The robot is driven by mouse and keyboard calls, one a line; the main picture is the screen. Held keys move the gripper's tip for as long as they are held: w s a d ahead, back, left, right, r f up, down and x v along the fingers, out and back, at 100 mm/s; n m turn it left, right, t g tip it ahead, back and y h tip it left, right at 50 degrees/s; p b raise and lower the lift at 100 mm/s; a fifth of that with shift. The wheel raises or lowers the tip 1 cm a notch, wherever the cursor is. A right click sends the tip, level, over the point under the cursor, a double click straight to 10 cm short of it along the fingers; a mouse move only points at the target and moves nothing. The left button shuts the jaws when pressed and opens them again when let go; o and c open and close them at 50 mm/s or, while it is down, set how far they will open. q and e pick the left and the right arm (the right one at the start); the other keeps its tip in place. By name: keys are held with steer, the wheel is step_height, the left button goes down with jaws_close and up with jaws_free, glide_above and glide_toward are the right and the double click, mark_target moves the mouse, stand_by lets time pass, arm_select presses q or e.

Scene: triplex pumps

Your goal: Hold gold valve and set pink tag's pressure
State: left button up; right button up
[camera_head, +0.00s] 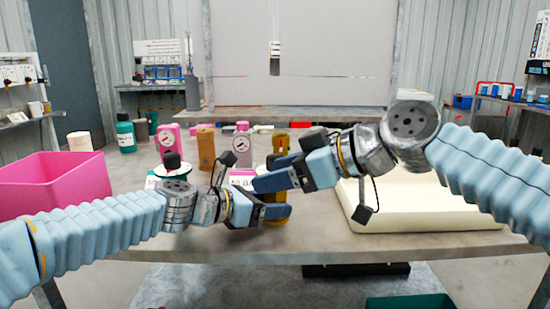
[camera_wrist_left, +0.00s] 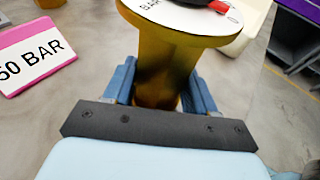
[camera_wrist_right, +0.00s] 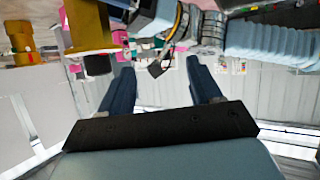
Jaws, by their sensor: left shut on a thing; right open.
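The gold valve (camera_head: 279,209) stands at the table's front, partly covered by both grippers in the head view. In the left wrist view the gold valve (camera_wrist_left: 160,60) has a white dial with a red pointer on top, cut off by the frame edge. My left gripper (camera_head: 268,213) is shut on the valve's body below the dial. A pink-edged tag (camera_wrist_left: 36,52) ending in "50 BAR" lies left of it; the pink tag (camera_head: 242,177) is partly hidden in the head view. My right gripper (camera_head: 268,183) is open and empty, above the left gripper near the valve's upper part.
Several pink and gold pump parts with gauges stand behind, including a pink one (camera_head: 168,140) and a gold one (camera_head: 206,148). A pink bin (camera_head: 50,182) is at left; a cream slab (camera_head: 430,205) is at right.

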mark_target(278, 157)
steer(key=w+d+r+m+t+h, duration=0.1)
steer(key=w+d+r+m+t, duration=0.2)
steer(key=d, duration=0.4)
steer(key=x, duration=1.1)
steer(key=shift+w+f, duration=0.3)
steer(key=shift+w, duration=0.1)
steer(key=c, duration=1)
steer(key=shift+g, duration=0.3)
